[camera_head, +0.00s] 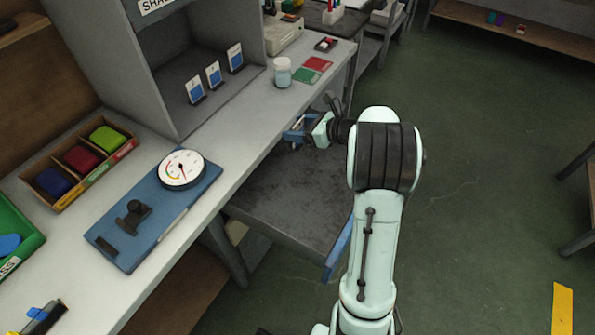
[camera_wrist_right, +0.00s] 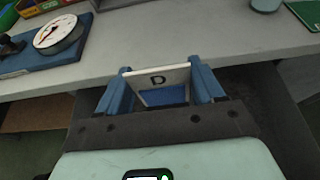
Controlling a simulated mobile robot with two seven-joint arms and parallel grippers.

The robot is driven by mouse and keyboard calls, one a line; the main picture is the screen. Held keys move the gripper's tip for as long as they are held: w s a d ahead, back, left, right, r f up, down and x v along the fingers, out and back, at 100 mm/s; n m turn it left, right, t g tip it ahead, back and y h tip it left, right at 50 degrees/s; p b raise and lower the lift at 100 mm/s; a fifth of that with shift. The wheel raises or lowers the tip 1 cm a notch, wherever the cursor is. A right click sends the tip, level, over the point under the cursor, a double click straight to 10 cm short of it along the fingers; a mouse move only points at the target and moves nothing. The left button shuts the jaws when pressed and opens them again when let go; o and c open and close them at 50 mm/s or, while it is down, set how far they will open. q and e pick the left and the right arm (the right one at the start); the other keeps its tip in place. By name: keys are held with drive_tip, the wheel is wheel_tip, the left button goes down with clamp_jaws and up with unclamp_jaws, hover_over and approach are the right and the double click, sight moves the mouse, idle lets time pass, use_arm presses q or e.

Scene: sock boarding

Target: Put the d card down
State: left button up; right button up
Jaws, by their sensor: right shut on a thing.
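The d card (camera_wrist_right: 158,77) is a white card with a black D and a blue lower part. It is between the blue fingers of my right gripper (camera_wrist_right: 160,84) in the right wrist view. In the head view my right gripper (camera_head: 297,130) is off the front edge of the grey bench (camera_head: 228,155), above a dark lower surface, and the card there is too small to make out well. The gripper is shut on the card, clear of the bench. My left gripper is not in view.
Three blue-and-white cards (camera_head: 214,75) stand in a grey booth (camera_head: 190,60). A jar (camera_head: 282,73) and red (camera_head: 318,63) and green (camera_head: 306,76) squares are right of it. A blue board (camera_head: 135,220) with a dial (camera_head: 182,169) lies left. Bench top before the booth is clear.

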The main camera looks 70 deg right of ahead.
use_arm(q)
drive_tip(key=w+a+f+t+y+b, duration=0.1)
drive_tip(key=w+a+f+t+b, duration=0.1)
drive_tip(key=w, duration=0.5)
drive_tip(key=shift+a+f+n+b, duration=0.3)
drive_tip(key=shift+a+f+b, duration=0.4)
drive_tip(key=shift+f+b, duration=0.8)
use_arm(e)
drive_tip(key=shift+f+p, duration=0.35)
drive_tip(key=shift+f, duration=7.65)
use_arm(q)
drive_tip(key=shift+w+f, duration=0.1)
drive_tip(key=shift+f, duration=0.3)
use_arm(e)
drive_tip(key=shift+f, duration=0.1)
drive_tip(key=o, duration=0.7)
drive_tip(key=shift+f, duration=0.1)
drive_tip(key=o, duration=0.3)
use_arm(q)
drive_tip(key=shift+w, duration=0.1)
